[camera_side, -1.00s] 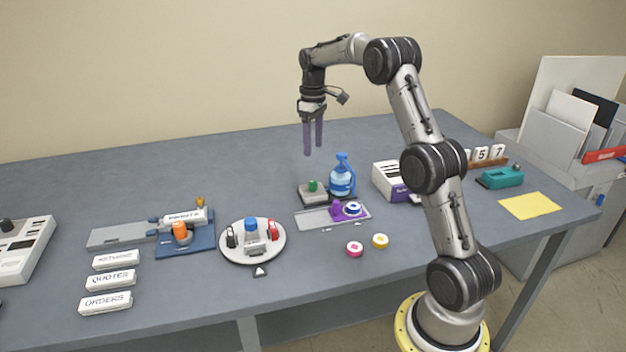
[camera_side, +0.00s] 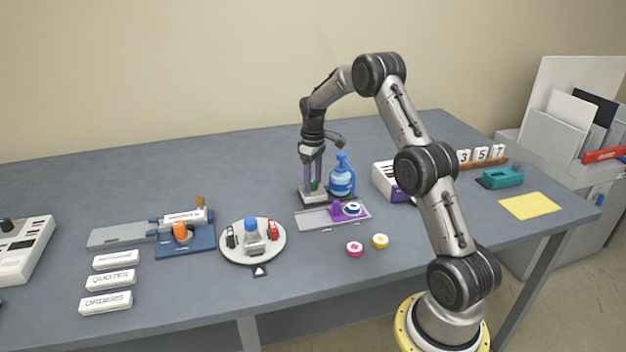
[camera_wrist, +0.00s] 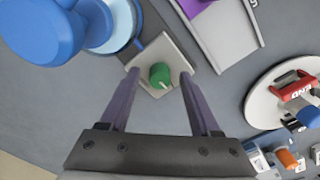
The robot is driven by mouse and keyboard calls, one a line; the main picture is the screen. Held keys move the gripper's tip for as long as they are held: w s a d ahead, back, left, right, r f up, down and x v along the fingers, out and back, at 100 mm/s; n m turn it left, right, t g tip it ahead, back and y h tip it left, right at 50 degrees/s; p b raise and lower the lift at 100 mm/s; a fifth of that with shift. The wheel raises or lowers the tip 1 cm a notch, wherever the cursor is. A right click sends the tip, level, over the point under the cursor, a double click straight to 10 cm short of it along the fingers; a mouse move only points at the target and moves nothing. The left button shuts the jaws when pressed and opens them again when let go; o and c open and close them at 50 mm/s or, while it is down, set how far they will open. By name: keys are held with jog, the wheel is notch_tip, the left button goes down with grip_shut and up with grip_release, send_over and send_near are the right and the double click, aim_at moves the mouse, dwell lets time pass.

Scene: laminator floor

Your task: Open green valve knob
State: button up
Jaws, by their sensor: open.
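The green valve knob (camera_wrist: 160,74) sits on a light grey plate (camera_wrist: 176,55) on a dark base. A pale line marks the knob's top in the wrist view. My gripper (camera_wrist: 158,80) is open, with its two purple fingers pointing down, one on either side of the knob. I cannot tell whether either finger touches it. In the side view the gripper (camera_side: 313,188) is low over the base, and the knob (camera_side: 314,185) shows partly between the fingers. The blue bottle (camera_side: 342,178) stands right beside the base.
A grey tray (camera_side: 318,219) with a purple piece lies in front of the base. A round white turntable (camera_side: 265,256) is to the left front. Pink (camera_side: 354,249) and yellow (camera_side: 380,241) discs lie in front. The table behind the base is clear.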

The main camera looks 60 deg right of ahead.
grip_shut()
jog(key=shift+r+m, duration=0.1)
jog(key=shift+m, duration=0.3)
jog(key=m, duration=0.3)
jog(key=shift+m, duration=0.4)
jog(key=m, duration=1.3)
jog(key=shift+m, duration=0.3)
